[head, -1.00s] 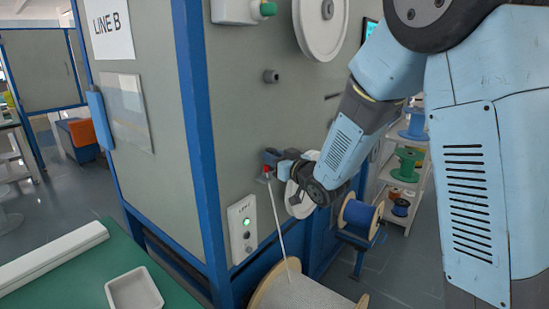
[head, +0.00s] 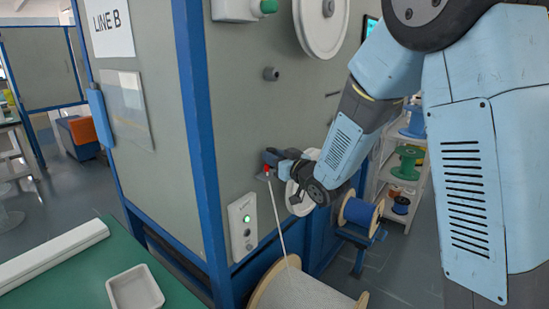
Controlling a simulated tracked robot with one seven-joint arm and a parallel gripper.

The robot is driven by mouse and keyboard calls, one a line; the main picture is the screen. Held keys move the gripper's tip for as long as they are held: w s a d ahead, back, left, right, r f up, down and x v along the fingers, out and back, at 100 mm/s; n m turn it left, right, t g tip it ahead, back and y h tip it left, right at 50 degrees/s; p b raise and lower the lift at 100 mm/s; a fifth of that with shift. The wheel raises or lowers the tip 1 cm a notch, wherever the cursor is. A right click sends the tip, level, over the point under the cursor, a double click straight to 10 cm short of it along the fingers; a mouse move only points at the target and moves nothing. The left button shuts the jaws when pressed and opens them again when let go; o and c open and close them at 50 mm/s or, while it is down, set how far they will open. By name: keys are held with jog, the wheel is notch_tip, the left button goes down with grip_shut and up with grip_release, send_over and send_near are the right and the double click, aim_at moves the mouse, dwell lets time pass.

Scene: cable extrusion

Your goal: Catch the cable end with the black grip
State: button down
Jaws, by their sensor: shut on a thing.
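The white cable (head: 280,228) rises from a large spool (head: 305,293) at the bottom of the head view. My gripper (head: 269,161) is at that tip, small and dark, and is shut on the cable end. The fingers are too small to make out singly. I cannot tell a separate black grip apart from my dark gripper.
A white control box with a green light (head: 242,227) is on the panel below my gripper. A white wheel (head: 299,188) is behind my wrist. A blue spool (head: 360,216) stands to the right. A green table (head: 80,285) with a white tray (head: 135,289) is at lower left.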

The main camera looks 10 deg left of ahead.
jog(key=shift+r, duration=0.1)
jog(key=shift+r, duration=2.1)
jog(key=shift+s, duration=0.1)
